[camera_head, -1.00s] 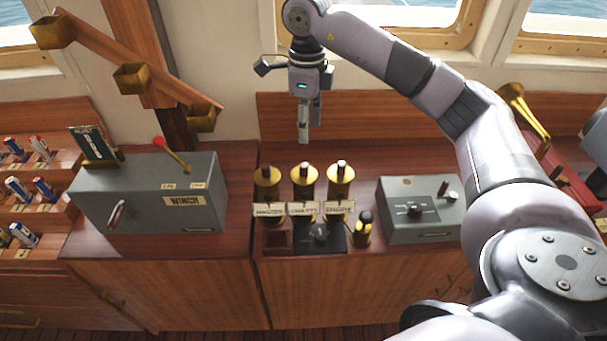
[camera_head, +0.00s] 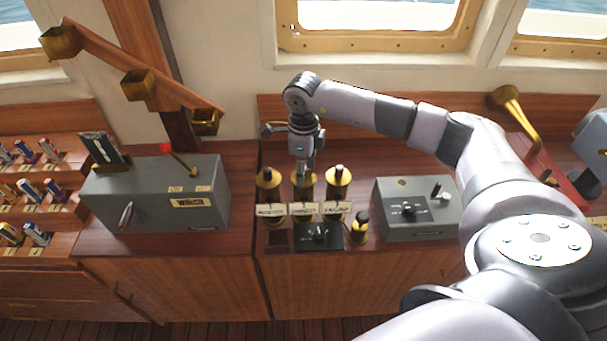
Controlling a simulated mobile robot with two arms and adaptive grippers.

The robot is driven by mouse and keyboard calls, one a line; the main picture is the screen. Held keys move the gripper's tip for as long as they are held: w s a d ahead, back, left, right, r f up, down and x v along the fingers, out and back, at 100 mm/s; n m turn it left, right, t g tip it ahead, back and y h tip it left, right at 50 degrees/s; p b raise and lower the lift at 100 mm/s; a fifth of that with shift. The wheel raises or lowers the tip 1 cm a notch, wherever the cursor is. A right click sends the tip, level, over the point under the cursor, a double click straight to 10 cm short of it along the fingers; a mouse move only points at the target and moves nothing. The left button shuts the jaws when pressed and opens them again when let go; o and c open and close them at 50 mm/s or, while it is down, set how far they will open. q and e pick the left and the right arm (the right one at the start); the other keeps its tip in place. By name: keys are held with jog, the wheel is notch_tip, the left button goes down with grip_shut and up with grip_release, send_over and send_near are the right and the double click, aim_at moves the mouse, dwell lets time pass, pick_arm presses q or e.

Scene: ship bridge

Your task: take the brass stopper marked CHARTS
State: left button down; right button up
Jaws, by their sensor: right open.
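Three brass voice pipes with dark-topped stoppers stand in a row on the wooden counter, each with a pale label in front. The middle label (camera_head: 303,209) seems to read CHARTS. The brass stopper marked CHARTS (camera_head: 303,190) is mostly hidden behind my right gripper. My right gripper (camera_head: 304,174) points down over this middle pipe with its fingers open around or just above the stopper's top; I cannot tell whether they touch it. The left stopper (camera_head: 267,176) and the right stopper (camera_head: 338,175) stand upright on either side. My left gripper is not in view.
A grey WINCH box (camera_head: 150,200) with a red-knobbed lever stands left. A grey control box (camera_head: 418,208) stands right.

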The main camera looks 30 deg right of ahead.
grip_shut()
dwell(0.5)
